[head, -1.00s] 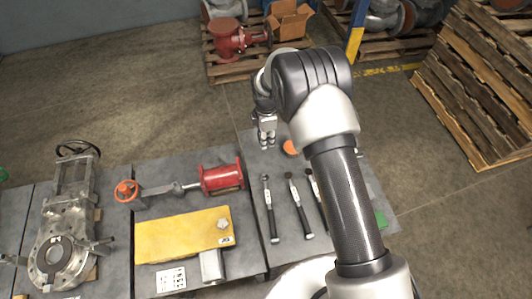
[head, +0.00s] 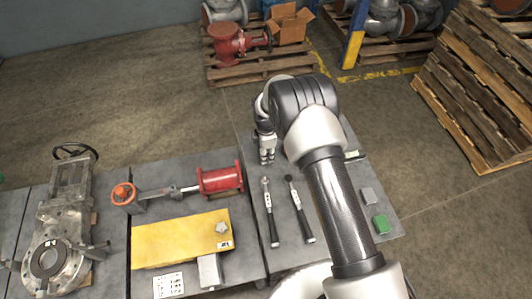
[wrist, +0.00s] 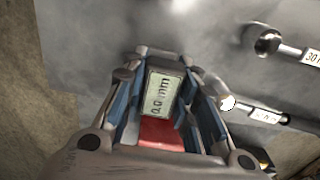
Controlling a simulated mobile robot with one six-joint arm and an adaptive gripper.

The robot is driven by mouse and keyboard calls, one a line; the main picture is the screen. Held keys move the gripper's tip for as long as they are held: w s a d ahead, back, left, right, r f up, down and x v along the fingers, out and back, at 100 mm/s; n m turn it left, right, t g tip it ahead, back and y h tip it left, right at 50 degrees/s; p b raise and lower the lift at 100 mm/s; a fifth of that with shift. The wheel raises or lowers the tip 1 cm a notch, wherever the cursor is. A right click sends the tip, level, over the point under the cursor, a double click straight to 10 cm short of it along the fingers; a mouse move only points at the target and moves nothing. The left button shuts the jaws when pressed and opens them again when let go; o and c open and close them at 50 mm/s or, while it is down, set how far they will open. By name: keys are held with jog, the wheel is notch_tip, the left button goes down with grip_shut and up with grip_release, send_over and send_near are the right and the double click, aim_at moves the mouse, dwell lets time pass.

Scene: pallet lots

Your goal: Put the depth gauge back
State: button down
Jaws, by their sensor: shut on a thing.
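The depth gauge (wrist: 162,95) shows in the wrist view between my fingers, with a pale display reading 0.0 mm and a red part below it. My gripper (wrist: 165,80) is shut on it, with blue pads on both sides. In the head view my gripper (head: 267,160) hangs low over the grey table (head: 285,262), near its back left corner. The gauge cannot be made out there, and I cannot tell whether it touches the table.
Two dark-handled wrenches (head: 270,212) (head: 300,210) lie in front of my gripper. A red cylinder (head: 220,180) and a yellow plate (head: 180,239) are on the left table. My arm hides part of the table.

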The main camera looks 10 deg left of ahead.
jog(key=c, duration=1.3)
grip_release()
jog(key=shift+f, duration=0.1)
notch_tip(320, 180, up, 12)
jog(key=p, duration=0.3)
jog(key=shift+r, duration=0.25)
jog(key=s+d+r+m+t, duration=0.1)
jog(key=s+d+r+m, duration=0.15)
jog(key=d+r, duration=0.45)
jog(key=s+d+r+m, duration=0.15)
jog(key=r+m, duration=0.25)
jog(key=r, duration=0.6)
jog(key=s+d+r+m+t, duration=0.15)
jog(key=d+r+m, duration=0.3)
jog(key=r, duration=0.45)
jog(key=s+d+r+m, duration=0.2)
jog(key=s+d+m, duration=0.2)
jog(key=s, duration=0.4)
jog(key=s+d+r+m+t, duration=0.1)
jog(key=s+d+r+m, duration=0.2)
jog(key=s, duration=0.5)
jog(key=s+d+r+m+t, duration=0.1)
jog(key=s+d+r+m, duration=0.1)
jog(key=s+d+m, duration=0.3)
jog(key=shift+s+d+r, duration=0.1)
jog(key=shift+s+d, duration=0.2)
jog(key=shift+s, duration=0.6)
jog(key=shift+s+d+r, duration=0.1)
jog(key=shift+s+d, duration=0.2)
jog(key=shift+s, duration=0.6)
